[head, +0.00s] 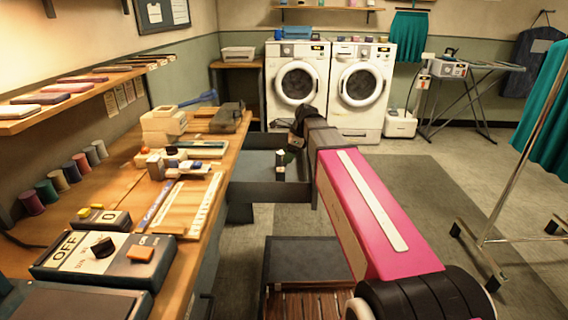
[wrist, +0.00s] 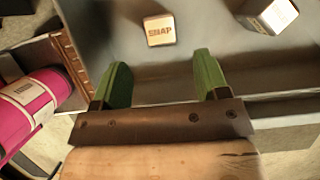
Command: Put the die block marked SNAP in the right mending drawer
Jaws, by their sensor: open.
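The SNAP block (wrist: 159,30) shows its pale lettered top in the wrist view. It stands on the grey floor of an open drawer (wrist: 215,30), just beyond my fingertips and apart from them. My gripper (wrist: 160,66) is open, with two green fingers and nothing between them. In the head view, my gripper (head: 292,145) is over the open grey drawer (head: 262,188) on the bench's right side. A dark block with a pale top (head: 281,166) stands in that drawer; its marking is too small to read. My arm hides part of the drawer.
A second block (wrist: 270,17) with a pale top stands right of the SNAP block. The wooden bench (head: 170,200) holds a ruler, small blocks and a switch box (head: 105,260). Washing machines (head: 362,90) stand behind; floor at right is clear up to a clothes rack (head: 500,180).

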